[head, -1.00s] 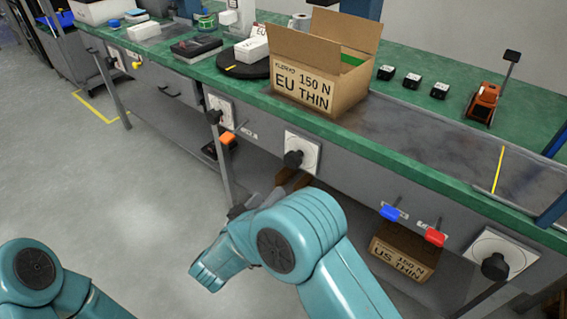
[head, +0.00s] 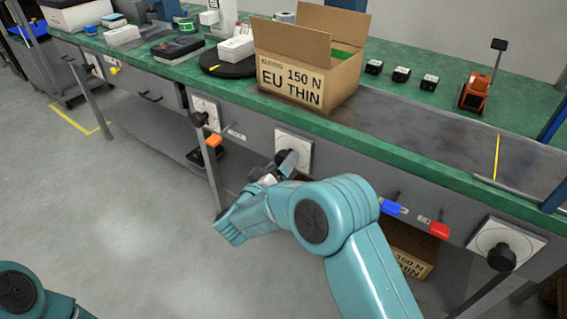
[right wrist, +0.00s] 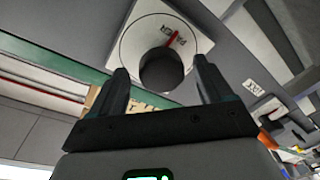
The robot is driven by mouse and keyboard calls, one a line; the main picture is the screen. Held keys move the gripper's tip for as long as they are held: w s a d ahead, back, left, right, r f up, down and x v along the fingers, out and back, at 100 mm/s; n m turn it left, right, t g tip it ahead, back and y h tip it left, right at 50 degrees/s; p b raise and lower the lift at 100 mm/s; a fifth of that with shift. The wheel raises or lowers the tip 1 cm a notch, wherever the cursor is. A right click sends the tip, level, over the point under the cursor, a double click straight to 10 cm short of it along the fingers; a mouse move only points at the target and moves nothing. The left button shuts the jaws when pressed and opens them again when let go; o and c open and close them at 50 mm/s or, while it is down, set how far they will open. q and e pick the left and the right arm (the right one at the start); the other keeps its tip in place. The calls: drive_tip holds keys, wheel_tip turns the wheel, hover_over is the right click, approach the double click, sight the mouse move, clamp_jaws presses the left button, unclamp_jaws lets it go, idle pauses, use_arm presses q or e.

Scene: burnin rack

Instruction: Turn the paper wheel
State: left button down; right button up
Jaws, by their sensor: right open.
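A white square dial plate (head: 303,148) with a black round knob (head: 282,157) sits on the bench's front panel, below the large carton. In the right wrist view the knob (right wrist: 161,70) stands on the plate (right wrist: 133,22), with a red pointer line and dark lettering, part of it hard to read. My right gripper (head: 279,167) is open at this knob. In the right wrist view its fingers (right wrist: 160,88) stand on either side of the knob, with gaps showing. My left gripper is out of view.
Similar knob plates sit left (head: 204,106) and right (head: 492,236). An orange lever (head: 213,140), a blue lever (head: 393,208) and a red lever (head: 433,228) stick out of the panel. A carton (head: 300,70) stands on the green bench.

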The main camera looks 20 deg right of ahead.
drive_tip(key=shift+x, duration=1.15)
drive_tip(key=shift+w, duration=0.1)
drive_tip(key=c, duration=1)
drive_tip(key=shift+c, duration=0.2)
drive_tip(key=shift+m+b, duration=0.3)
drive_tip(key=shift+b, duration=0.05)
